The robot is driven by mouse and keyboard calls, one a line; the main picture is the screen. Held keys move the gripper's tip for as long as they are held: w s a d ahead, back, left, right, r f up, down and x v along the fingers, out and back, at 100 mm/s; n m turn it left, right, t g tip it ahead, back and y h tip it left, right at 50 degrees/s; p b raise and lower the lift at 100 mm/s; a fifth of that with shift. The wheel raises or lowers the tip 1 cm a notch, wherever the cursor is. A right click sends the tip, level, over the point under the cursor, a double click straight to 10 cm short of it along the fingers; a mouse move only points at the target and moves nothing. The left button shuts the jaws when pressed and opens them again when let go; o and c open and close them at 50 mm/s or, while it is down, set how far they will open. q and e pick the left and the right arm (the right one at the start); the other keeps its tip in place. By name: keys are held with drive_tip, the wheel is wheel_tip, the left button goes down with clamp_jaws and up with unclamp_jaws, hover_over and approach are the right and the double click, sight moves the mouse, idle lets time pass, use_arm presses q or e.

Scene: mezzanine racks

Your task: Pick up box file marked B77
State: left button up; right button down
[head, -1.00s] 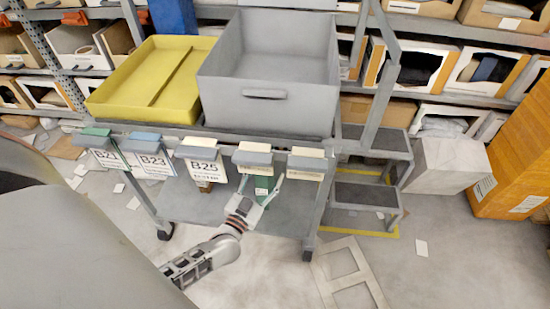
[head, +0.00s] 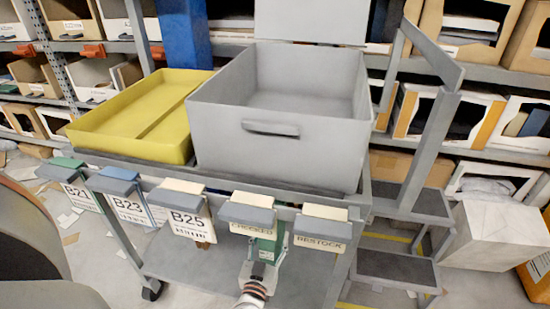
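No marking B77 is readable in the head view. A row of hanging labelled holders runs along the cart's front edge: B21 (head: 80,195), B23 (head: 131,208), B25 (head: 189,222), CHECKED (head: 252,229) and RESTOCK (head: 320,243). A green item (head: 268,246) shows below the CHECKED label; its own marking is not legible. Contact cannot be told. The right gripper is out of view.
The grey cart (head: 200,268) carries a yellow tray (head: 130,120) and a large empty grey bin (head: 275,140). Grey steps (head: 395,265) and a pale box (head: 495,235) stand to the right. Racks of boxes fill the back.

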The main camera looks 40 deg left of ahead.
use_arm(q)
drive_tip(key=x, duration=0.3)
drive_tip(key=shift+w+a+r+b, duration=0.1)
drive_tip(key=shift+b, duration=0.3)
drive_tip(key=c, duration=1.4)
drive_tip(key=shift+c, duration=0.2)
drive_tip(key=shift+r, duration=0.15)
